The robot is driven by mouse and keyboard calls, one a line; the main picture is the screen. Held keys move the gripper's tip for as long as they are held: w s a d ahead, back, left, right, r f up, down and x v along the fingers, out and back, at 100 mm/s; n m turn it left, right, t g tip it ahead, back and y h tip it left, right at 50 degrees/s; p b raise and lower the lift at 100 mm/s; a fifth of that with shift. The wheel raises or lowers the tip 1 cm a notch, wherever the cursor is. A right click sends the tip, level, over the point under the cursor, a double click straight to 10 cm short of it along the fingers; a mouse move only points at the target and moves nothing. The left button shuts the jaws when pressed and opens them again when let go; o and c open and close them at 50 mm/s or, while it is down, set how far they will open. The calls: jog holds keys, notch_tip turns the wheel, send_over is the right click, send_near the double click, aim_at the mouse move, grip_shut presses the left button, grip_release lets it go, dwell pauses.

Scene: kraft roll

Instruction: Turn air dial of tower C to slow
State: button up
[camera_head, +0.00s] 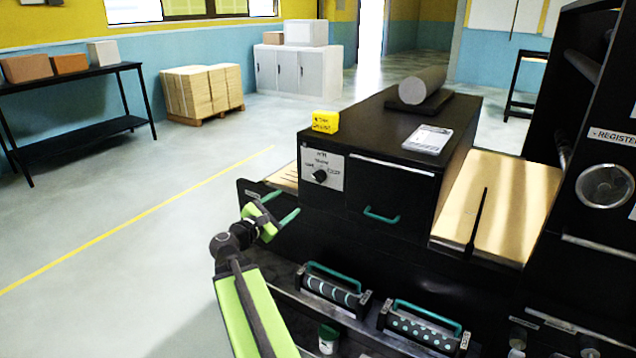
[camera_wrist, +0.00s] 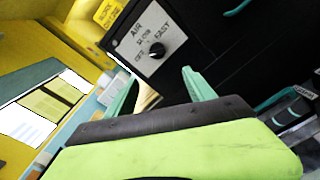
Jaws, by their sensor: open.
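The air dial (camera_head: 320,176) is a round black knob on a white plate on the front of the black machine housing. In the wrist view the dial (camera_wrist: 155,50) shows close up, tilted, with the words AIR, OFF, SLOW and FAST around it. I cannot tell for sure which word its pointer faces. My gripper (camera_head: 281,207) is below and left of the dial in the head view, apart from it. Its teal fingers are spread and empty. In the wrist view my gripper (camera_wrist: 162,78) has its fingertips just below the plate, one on each side.
A yellow tag block (camera_head: 325,121) sits on the housing's top corner above the dial. A teal handle (camera_head: 381,215) sticks out right of the dial. Two rollers with teal handles (camera_head: 337,285) lie on the shelf below. The floor at left is clear.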

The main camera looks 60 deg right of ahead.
aim_at(317, 180)
jog(key=shift+n, duration=0.3)
jog(key=d, duration=1.8)
jog(key=shift+s+r, duration=0.2)
jog(key=shift+r, duration=0.2)
jog(key=shift+c, duration=0.4)
grip_shut()
jog(key=m, duration=0.5)
jog(key=shift+s+a+f+m, duration=0.1)
jog(key=shift+f+m, duration=0.05)
jog(key=shift+m, duration=0.25)
jog(key=m, duration=0.5)
jog(key=shift+f+m, duration=0.1)
jog(key=shift+m, duration=0.3)
